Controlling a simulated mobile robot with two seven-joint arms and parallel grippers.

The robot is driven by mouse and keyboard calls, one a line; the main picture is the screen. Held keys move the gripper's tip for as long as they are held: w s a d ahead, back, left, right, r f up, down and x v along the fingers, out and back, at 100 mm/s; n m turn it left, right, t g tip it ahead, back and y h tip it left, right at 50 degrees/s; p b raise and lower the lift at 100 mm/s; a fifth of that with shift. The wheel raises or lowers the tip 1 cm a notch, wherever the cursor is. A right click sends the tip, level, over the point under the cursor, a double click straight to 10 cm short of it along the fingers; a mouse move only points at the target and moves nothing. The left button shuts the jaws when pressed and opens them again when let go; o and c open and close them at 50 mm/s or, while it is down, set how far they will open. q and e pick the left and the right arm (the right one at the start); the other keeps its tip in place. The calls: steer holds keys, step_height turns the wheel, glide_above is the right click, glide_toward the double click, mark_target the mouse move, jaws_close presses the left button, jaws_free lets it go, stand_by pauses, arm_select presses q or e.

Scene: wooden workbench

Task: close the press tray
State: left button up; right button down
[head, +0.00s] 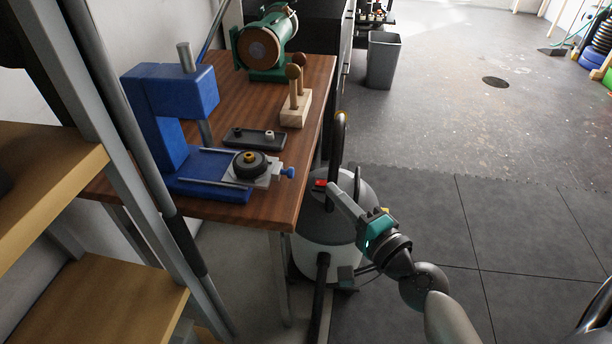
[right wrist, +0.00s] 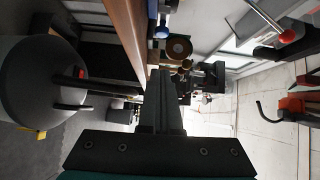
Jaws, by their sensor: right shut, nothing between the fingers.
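The blue press (head: 170,120) stands on the workbench. Its light grey tray (head: 268,180) sticks out to the right of the press base on rails, with a black round part (head: 249,165) with a brass centre on it and a blue knob (head: 288,173) at its outer end. My right gripper (head: 333,189) is shut and empty, just off the bench's right edge, to the right of the knob and apart from it. In the right wrist view, its closed fingers (right wrist: 160,85) point toward the bench, and a blue round thing, likely the knob (right wrist: 161,32), shows beyond. My left gripper is not in view.
A dark plate with pegs (head: 254,138), a wooden block with round-topped rods (head: 295,109) and a green machine (head: 266,45) stand on the workbench (head: 215,210). A grey canister vacuum (head: 318,245) is below and beside my right gripper. Shelves stand at left.

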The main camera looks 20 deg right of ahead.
mark_target(280, 174)
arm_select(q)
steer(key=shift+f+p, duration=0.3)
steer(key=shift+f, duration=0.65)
arm_select(e)
steer(key=w+a, duration=0.3)
steer(key=w, duration=0.3)
steer(key=shift+a+f, duration=0.15)
steer(key=shift+a, duration=0.2)
steer(key=shift+w+a, duration=0.2)
steer(key=shift+a, duration=0.1)
steer(key=w+a, duration=0.1)
steer(key=w+a+p, duration=0.1)
steer(key=a, duration=0.1)
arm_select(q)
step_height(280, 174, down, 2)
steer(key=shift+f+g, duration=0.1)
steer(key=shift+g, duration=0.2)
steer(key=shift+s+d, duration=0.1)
